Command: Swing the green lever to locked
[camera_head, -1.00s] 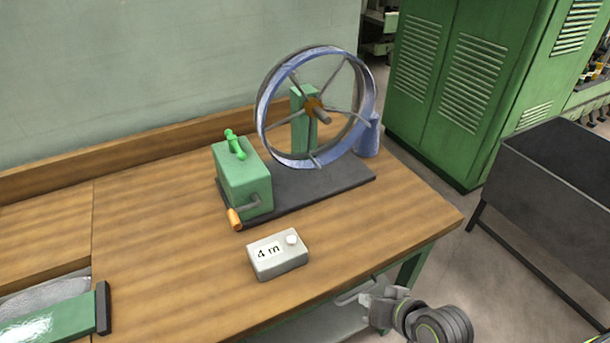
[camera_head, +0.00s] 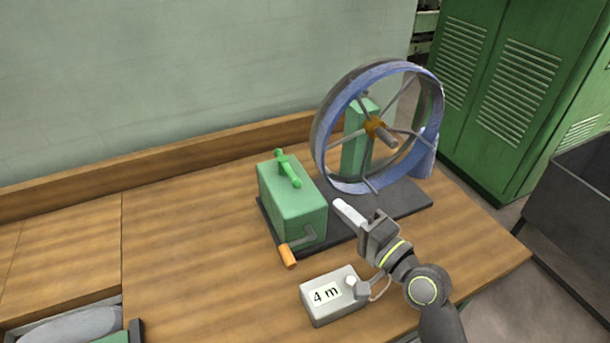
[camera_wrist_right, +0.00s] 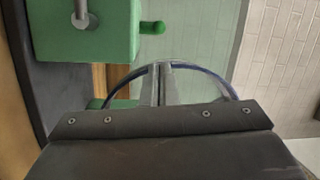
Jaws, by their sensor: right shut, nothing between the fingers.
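The green lever (camera_head: 287,168) lies on top of a green box (camera_head: 292,205) on the wooden bench. Its rounded end (camera_wrist_right: 152,27) sticks out past the box in the right wrist view. The box stands on a dark base plate and has a crank with an orange handle (camera_head: 288,256) at its front. My right gripper (camera_head: 349,211) is shut and empty, over the base plate to the right of the box and apart from the lever. My left gripper is not in view.
A blue spoked wheel (camera_head: 323,150) stands on the dark base plate (camera_head: 408,199) behind my right gripper. A grey box marked "4 m" (camera_head: 332,297) sits below my right wrist. A tray (camera_head: 136,330) is at the lower left. The bench left of the green box is clear.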

